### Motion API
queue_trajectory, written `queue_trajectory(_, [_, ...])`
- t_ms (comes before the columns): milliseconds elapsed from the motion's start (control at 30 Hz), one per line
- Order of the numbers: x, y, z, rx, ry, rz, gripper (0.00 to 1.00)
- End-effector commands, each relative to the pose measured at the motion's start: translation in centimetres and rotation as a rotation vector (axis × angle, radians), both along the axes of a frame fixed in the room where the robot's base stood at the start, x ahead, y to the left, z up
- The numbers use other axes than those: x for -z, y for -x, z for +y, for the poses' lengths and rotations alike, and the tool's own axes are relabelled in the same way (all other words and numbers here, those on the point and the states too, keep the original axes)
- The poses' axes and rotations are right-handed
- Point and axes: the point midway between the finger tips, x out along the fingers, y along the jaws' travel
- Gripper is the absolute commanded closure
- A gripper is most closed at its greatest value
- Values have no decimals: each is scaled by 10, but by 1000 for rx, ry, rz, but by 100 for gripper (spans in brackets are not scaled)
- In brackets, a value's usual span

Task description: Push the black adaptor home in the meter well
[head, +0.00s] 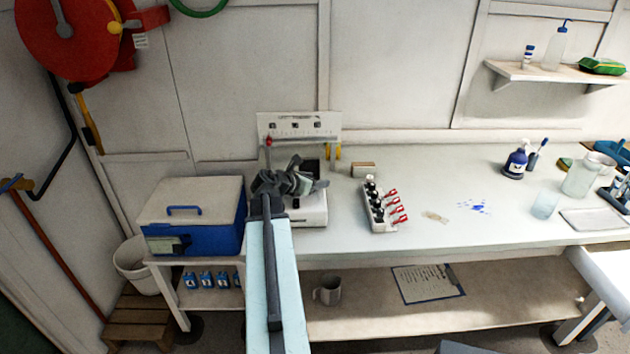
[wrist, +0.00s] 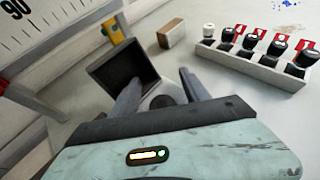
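The white meter (head: 313,212) stands on the bench under my gripper, which hides much of it in the head view. A dark square panel, perhaps its raised lid (wrist: 122,78), shows behind the left finger in the wrist view. A black round piece (wrist: 163,101) shows low between my fingers on the pale surface. I cannot tell whether it is the adaptor or the open well, nor how deep it sits. My gripper (wrist: 160,80) has its two grey fingers apart, with nothing held between the tips. It also shows over the meter in the head view (head: 300,182).
A white rack (head: 383,215) of black-capped vials with red tags stands right of the meter. A small tan block (head: 363,170) sits behind it. A blue cooler (head: 195,217) stands to the left. A scaled panel (head: 300,127) rises behind. The bench's middle is mostly clear.

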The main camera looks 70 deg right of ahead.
Motion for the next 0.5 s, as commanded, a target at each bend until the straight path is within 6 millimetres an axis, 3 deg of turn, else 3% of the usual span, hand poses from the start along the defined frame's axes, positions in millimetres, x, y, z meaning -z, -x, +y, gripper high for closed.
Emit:
queue_trajectory(233, [-9,-5,13,-3,1,1,46])
queue_trajectory(500, [-33,-19,58,-3,-1,1,46])
